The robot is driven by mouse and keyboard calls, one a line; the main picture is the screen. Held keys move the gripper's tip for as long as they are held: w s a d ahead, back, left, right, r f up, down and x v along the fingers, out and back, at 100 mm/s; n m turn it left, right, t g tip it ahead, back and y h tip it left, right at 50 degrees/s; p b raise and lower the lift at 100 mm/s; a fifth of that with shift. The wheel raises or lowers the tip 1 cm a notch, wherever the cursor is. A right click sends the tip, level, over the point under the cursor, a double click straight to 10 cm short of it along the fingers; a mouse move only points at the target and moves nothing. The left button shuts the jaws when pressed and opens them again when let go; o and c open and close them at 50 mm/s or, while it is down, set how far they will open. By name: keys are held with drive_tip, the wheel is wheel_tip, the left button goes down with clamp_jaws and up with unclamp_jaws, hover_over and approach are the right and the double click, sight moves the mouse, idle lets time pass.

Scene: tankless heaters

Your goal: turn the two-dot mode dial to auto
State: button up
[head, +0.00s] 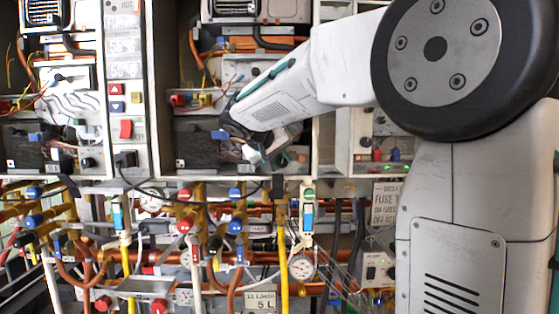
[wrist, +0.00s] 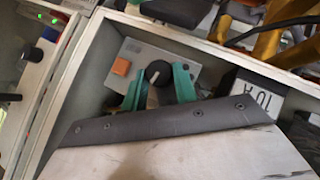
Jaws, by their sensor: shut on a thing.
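In the wrist view a round black dial (wrist: 158,73) with a white pointer line sits on a light grey plate (wrist: 185,66). The green fingers of my gripper (wrist: 158,86) stand on either side of the dial and are shut on it. The pointer line is tilted a little from upright in this view. I cannot make out dots or an auto mark around the dial. In the head view my gripper (head: 266,158) is at the lower right of the open middle heater cabinet (head: 164,120), and the dial is hidden there.
An orange button (wrist: 121,66) is on the same plate, close to the dial. Cabinet walls are close around my gripper. Below are many pipes, valves and a pressure gauge (head: 301,267).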

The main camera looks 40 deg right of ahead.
drive_tip(key=shift+w+a+f+n+h, duration=0.15)
drive_tip(key=shift+n+h, duration=0.25)
drive_tip(key=shift+h, duration=0.2)
drive_tip(key=o, duration=1)
drive_tip(key=v, duration=0.8)
drive_tip(key=shift+w, duration=0.1)
